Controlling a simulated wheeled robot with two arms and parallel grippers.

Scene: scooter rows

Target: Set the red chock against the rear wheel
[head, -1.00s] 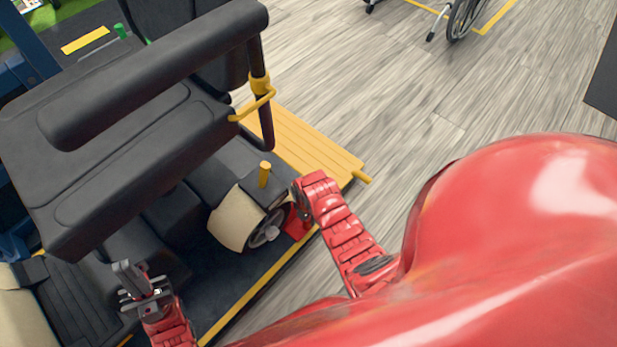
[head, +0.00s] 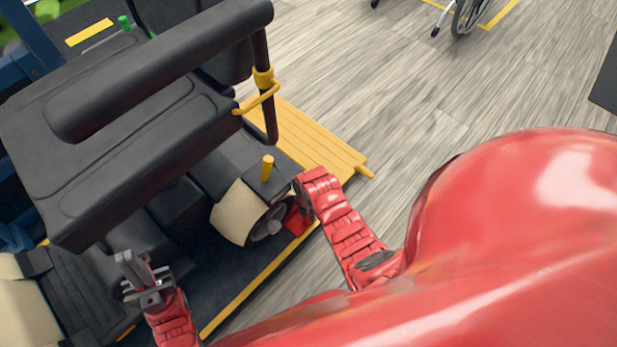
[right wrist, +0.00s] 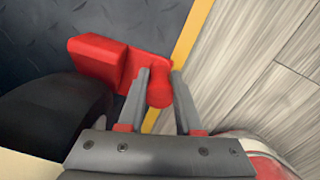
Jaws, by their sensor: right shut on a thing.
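The red chock (head: 298,221) is at the scooter's rear wheel (head: 266,228), on the dark platform near its yellow edge. My right gripper is shut on the chock's round red knob (right wrist: 158,88), which sits between the fingers in the right wrist view. There the chock's block (right wrist: 98,60) lies just beyond the dark tyre (right wrist: 50,118); I cannot tell whether they touch. In the head view my right gripper (head: 297,208) is mostly hidden behind its own red arm. My left gripper (head: 138,272) is at the lower left over the scooter, holding nothing visible; its finger gap is unclear.
The scooter's black seat (head: 100,130) and armrest overhang the left side. A yellow ramp (head: 310,140) lies behind. The wooden floor (head: 400,130) on the right is clear up to a wheelchair (head: 470,12).

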